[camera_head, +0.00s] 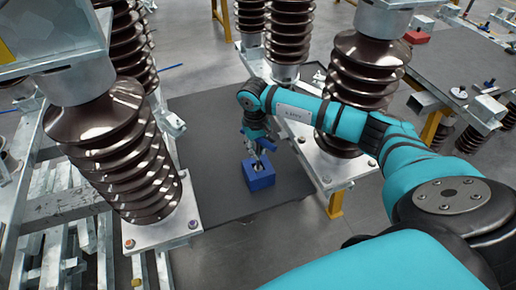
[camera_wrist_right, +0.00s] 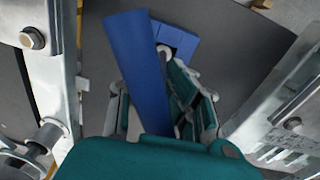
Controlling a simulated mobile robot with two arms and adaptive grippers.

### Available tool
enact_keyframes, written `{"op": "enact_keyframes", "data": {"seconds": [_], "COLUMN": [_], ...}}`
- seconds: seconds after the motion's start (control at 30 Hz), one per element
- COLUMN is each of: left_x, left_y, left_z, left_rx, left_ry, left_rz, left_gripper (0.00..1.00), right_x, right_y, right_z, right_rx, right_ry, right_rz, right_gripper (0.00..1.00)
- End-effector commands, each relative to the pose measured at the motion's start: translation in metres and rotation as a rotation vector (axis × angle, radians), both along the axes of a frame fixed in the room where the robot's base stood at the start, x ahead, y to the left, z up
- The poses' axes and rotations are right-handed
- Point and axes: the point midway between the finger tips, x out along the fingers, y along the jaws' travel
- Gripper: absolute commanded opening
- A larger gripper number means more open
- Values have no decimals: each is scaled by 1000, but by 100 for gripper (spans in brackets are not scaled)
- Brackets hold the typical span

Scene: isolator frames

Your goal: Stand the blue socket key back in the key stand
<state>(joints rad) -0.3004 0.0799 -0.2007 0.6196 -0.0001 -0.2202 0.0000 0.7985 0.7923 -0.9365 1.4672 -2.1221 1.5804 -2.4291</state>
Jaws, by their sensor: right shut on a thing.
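The blue socket key (camera_wrist_right: 138,62) is a long blue bar in the right wrist view, running from between my fingers up toward the top of the picture. My right gripper (camera_wrist_right: 160,98) is shut on it; it also shows in the head view (camera_head: 260,150), pointing down. The key stand (camera_head: 259,178) is a blue block on the dark mat, right under the gripper in the head view. In the wrist view the key stand (camera_wrist_right: 181,42) shows partly behind the key and fingers. Whether the key's lower end touches or enters the stand is hidden. My left gripper is not in view.
Brown ribbed insulators on metal frames stand left (camera_head: 125,150) and right (camera_head: 365,75) of the gripper. The dark mat (camera_head: 225,215) around the stand is clear.

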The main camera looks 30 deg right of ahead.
Motion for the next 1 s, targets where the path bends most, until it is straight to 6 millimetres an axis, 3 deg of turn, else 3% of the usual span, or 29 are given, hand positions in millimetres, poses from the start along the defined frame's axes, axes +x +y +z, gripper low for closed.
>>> {"op": "enact_keyframes", "data": {"seconds": [0.5,1.0], "left_x": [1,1], "left_y": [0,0], "left_z": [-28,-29], "left_rx": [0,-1], "left_ry": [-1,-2], "left_rz": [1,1], "left_gripper": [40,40], "right_x": [1,1], "right_y": [0,0], "right_z": [-27,-29], "right_rx": [0,0], "right_ry": [-2,-2], "right_rz": [-1,-1], "right_gripper": [0,0]}}
